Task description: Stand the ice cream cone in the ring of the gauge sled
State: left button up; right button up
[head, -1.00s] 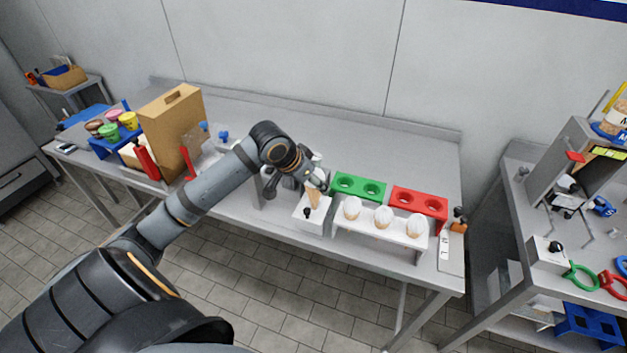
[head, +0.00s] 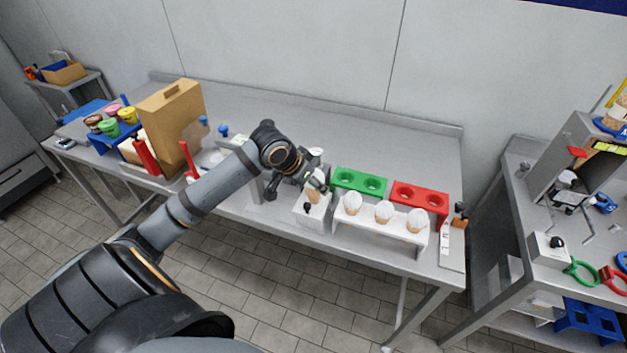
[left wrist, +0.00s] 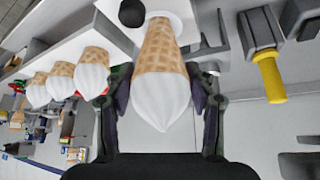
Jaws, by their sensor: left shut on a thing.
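My left gripper (head: 317,183) is shut on an ice cream cone (head: 313,196) with a white top, above the gauge sled. In the left wrist view the cone (left wrist: 160,75) sits between the two fingers (left wrist: 160,95), gripped around its white top, with its waffle tip pointing away from the gripper. The gauge sled (head: 310,215) is a white block with a black knob, at the table's front edge. The tip meets the sled's white round part (left wrist: 180,22) in the wrist view; I cannot tell how deep it sits. My right gripper is not in view.
A white rack (head: 380,238) with three cones stands close to the right of the sled. Green (head: 360,181) and red (head: 420,198) holders stand behind it. A brown box (head: 172,120) stands to the left. The table's back is clear.

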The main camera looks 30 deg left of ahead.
pick_arm(q)
jog(key=shift+f, duration=0.6)
jog(key=o, duration=0.9)
jog(key=shift+c, duration=0.2)
jog(key=shift+o, duration=0.4)
notch_tip(320, 180, up, 10)
